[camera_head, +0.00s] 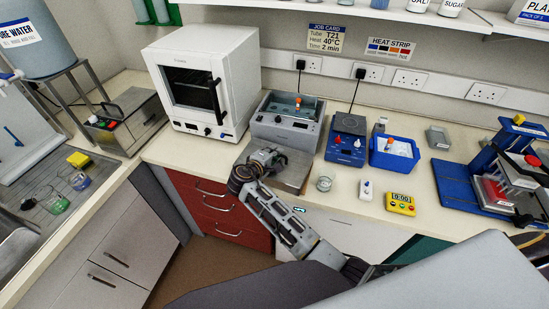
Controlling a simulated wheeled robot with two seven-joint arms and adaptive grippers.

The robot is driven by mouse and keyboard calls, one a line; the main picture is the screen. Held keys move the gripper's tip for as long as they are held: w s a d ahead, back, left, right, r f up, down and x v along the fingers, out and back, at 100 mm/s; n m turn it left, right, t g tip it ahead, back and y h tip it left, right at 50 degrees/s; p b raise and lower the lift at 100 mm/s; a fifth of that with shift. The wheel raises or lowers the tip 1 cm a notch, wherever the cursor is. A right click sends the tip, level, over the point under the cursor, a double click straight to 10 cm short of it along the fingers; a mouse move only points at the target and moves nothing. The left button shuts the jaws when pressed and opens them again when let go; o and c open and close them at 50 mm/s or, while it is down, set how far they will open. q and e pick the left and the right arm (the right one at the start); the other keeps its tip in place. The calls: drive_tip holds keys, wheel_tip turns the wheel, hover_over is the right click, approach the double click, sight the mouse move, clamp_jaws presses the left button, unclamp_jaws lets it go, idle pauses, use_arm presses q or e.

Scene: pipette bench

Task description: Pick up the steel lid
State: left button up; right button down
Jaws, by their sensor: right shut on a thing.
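The steel lid (293,174) is a flat grey metal plate at the front of the bench, just before the water bath (287,124). My right gripper (270,160) is over the lid's left part and shut on it. The fingertips are partly hidden by the gripper body, and I cannot tell whether the lid is clear of the bench top. The bath is uncovered, with an orange-capped tube in it. My left gripper is not in view.
Right of the bath stand a blue stirrer device (346,138), a blue ice tub (394,155) and a yellow timer (401,204). A small glass beaker (324,184) is close to the lid's right. A white oven (203,82) stands behind left. A blue rack (467,187) stands far right.

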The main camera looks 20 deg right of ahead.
drive_tip(key=shift+a, duration=0.1)
wheel_tip(320, 180, up, 18)
drive_tip(key=b, duration=0.2)
idle(0.5)
